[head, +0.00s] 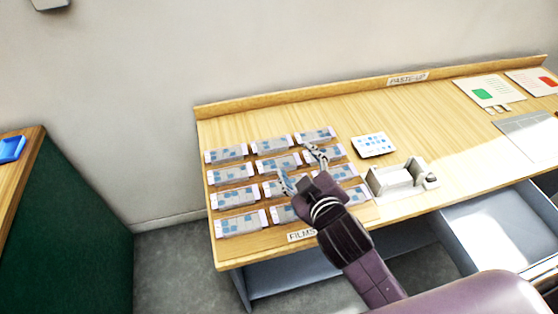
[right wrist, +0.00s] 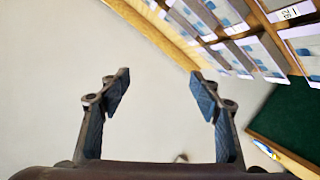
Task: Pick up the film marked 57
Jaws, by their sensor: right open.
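Several flat films with blue patches, such as the one at the front left (head: 241,223), lie in rows on the left part of the wooden table. Their numbers are too small to read in the head view, so I cannot tell which is 57. My right gripper (head: 302,168) is open and empty above the middle and right columns, and it hides parts of some films. In the right wrist view the open fingers (right wrist: 160,92) have only pale background between them. Films (right wrist: 236,57) show at the upper right there, one with a white label (right wrist: 291,12) I cannot read surely.
A white card with blue dots (head: 374,145) and a grey block-like device (head: 395,181) stand right of the films. A "FILMS" label (head: 301,236) marks the front edge. An open drawer (head: 503,225) juts out at the right. A green-sided counter (head: 80,225) stands left.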

